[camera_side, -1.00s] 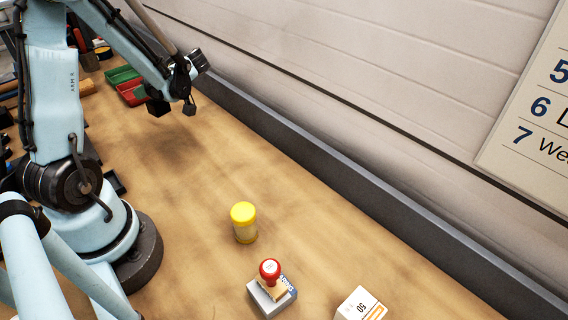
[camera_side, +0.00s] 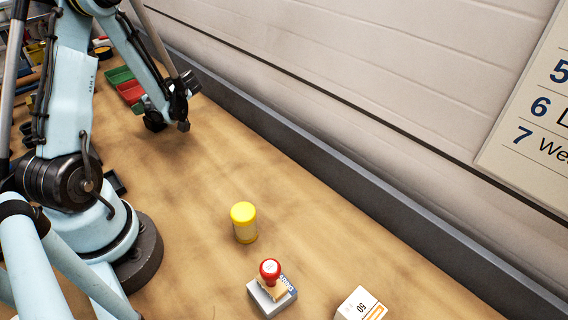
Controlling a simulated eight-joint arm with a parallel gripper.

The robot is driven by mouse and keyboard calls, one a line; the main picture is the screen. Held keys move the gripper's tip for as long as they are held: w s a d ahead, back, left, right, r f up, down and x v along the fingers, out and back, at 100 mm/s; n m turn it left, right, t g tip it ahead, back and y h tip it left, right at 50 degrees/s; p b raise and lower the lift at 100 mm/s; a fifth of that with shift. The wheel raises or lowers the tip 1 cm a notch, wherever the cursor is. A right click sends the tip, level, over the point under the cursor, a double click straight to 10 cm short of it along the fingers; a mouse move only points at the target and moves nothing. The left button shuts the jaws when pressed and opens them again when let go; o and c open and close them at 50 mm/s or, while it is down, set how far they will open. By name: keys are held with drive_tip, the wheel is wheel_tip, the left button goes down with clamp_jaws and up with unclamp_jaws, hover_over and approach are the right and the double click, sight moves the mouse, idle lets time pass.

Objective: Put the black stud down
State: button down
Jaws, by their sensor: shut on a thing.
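My gripper (camera_side: 169,125) is at the upper left of the side view, low over the wooden bench top (camera_side: 210,150), in front of the red and green bins. It is shut on the black stud. The stud is too small and dark to make out against the black jaws. I cannot tell whether the stud touches the bench.
A green bin (camera_side: 119,75) and a red bin (camera_side: 130,92) stand close behind my gripper. A yellow-lidded jar (camera_side: 243,222), a red-knobbed stamp (camera_side: 270,270) and a white box (camera_side: 361,305) stand nearer the camera. A dark rail (camera_side: 330,180) runs along the wall. Bench between gripper and jar is clear.

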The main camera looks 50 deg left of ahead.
drive_tip(key=c, duration=0.6)
unclamp_jaws()
drive_tip(key=shift+f, duration=0.1)
drive_tip(key=shift+d, duration=0.1)
drive_tip(key=w+d+r+m+t+h, duration=0.2)
drive_tip(key=d+m, duration=0.3)
drive_tip(key=d, duration=0.4)
drive_tip(key=w+d+r+m+t+h, duration=0.3)
drive_tip(key=d+m, duration=0.3)
drive_tip(key=d, duration=0.3)
drive_tip(key=w+d+r+m+t+h, duration=0.2)
drive_tip(key=d+m, duration=0.4)
drive_tip(key=d, duration=0.3)
drive_tip(key=shift+w+r+t+h, duration=0.45)
drive_tip(key=shift+r+t, duration=0.25)
drive_tip(key=shift+t, duration=0.5)
drive_tip(key=d+m+t+h, duration=0.1)
drive_tip(key=d+m, duration=0.1)
drive_tip(key=d+r+m+h, duration=0.1)
drive_tip(key=d, duration=0.2)
drive_tip(key=d+m+t+h, duration=0.1)
drive_tip(key=d+m, duration=0.1)
drive_tip(key=shift+s+d+r+m+t, duration=0.2)
drive_tip(key=shift+s+r+m+t, duration=0.1)
drive_tip(key=shift+s+r, duration=0.1)
